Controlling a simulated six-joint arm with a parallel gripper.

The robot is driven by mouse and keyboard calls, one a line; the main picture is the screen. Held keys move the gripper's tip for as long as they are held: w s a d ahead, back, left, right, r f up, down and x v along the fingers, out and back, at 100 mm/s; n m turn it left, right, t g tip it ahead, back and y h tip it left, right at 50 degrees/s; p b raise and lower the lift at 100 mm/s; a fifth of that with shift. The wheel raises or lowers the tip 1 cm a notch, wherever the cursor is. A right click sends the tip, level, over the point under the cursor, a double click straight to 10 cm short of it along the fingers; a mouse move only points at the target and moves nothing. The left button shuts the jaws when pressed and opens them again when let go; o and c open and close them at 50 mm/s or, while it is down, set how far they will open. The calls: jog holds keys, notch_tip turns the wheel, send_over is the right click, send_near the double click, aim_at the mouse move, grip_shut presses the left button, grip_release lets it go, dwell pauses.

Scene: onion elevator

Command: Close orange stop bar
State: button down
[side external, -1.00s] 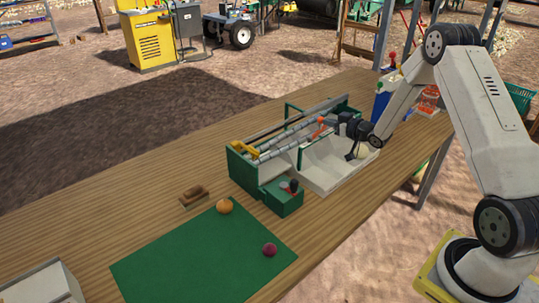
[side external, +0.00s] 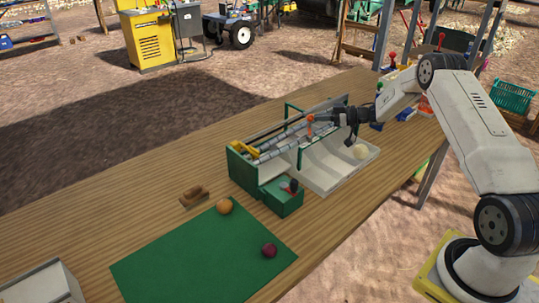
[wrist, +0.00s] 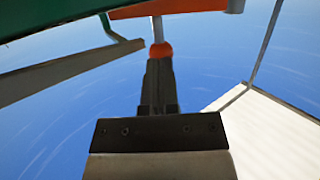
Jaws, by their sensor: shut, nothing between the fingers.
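The onion elevator, a green-ended machine with grey rollers (side external: 270,150), stands on the wooden table in the side view. The stop bar shows as an orange bar (wrist: 185,8) at the top of the wrist view. An orange knob (wrist: 161,50) on a pale stem is just below it; the knob also shows in the side view (side external: 310,118). My gripper (side external: 317,118) is shut and empty, its fingertips right at the knob. The wrist view shows the fingertips (wrist: 159,62) overlapping the knob's lower edge; I cannot tell whether they touch.
A pale onion (side external: 361,152) lies in the white chute (side external: 330,172). A green control box (side external: 284,200) with a dark-and-red lever stands in front. An orange-brown ball (side external: 224,206) and a purple ball (side external: 269,250) lie on the green mat (side external: 190,260). The table's left part is largely clear.

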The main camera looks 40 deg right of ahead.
aim_at(309, 116)
jog(key=shift+w+a, duration=0.35)
jog(key=shift+w, duration=0.55)
jog(key=shift+w+a+n+g+y, duration=0.2)
jog(key=shift+w+n+g+y, duration=0.15)
jog(key=shift+n+g+y, duration=0.35)
jog(key=shift+x, duration=0.75)
jog(key=shift+w+a+r, duration=0.1)
jog(key=shift+r, duration=0.05)
jog(key=shift+v, duration=3.9)
